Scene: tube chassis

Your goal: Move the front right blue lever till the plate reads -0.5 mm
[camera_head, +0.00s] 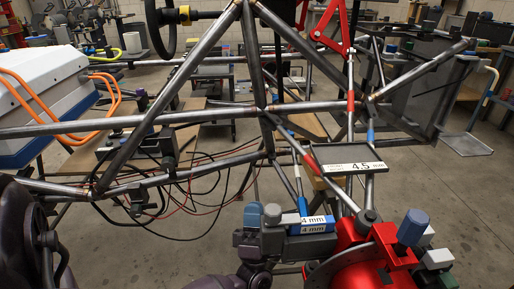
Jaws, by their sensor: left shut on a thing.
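A framed plate (360,168) reads "4.5 mm" in front of the tubes at the right of centre. Below it, a blue part (302,206) stands up beside white labels (313,220) that read "4 mm". I take it for the front right blue lever, but cannot be sure. My left gripper (270,238) is at the left end of this labelled part, shut on it. The exact contact is hidden by grey blocks. A blue knob (412,226) stands farther right on a red round assembly (360,265). My right gripper is not in view.
The steel tube chassis (215,116) fills the middle. Black and red wires (205,178) hang below it. A white box (45,80) with orange cables stands at left. Grey floor is free at right, around a low grey platform (465,145).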

